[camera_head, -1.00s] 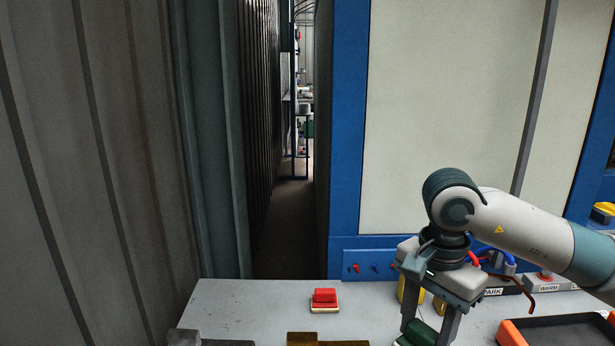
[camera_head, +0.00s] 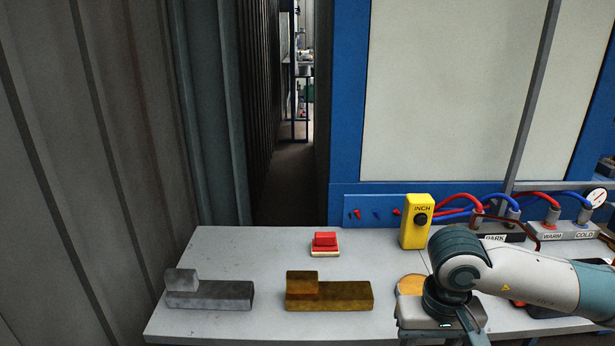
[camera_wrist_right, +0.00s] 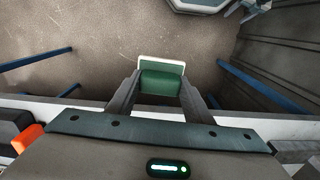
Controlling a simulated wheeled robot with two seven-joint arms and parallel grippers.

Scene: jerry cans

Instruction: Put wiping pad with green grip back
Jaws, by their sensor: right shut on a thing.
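The wiping pad with the green grip (camera_wrist_right: 161,84) is between the two fingers of my right gripper (camera_wrist_right: 161,78) in the right wrist view. The gripper is shut on its green grip, and a white edge of the pad shows beyond it. Brown floor lies behind the pad in that view. In the head view my right wrist is at the bottom right over the bench front; its fingers and the pad are out of sight there. Another pad with a red grip (camera_head: 325,243) sits on the bench (camera_head: 230,255). My left gripper is not in view.
A grey stepped block (camera_head: 212,294) and a brass stepped block (camera_head: 335,294) lie on the left of the bench. A yellow INCH box (camera_head: 415,222) and hose fittings (camera_head: 555,230) line the back. An orange-edged thing (camera_wrist_right: 28,138) shows in the wrist view.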

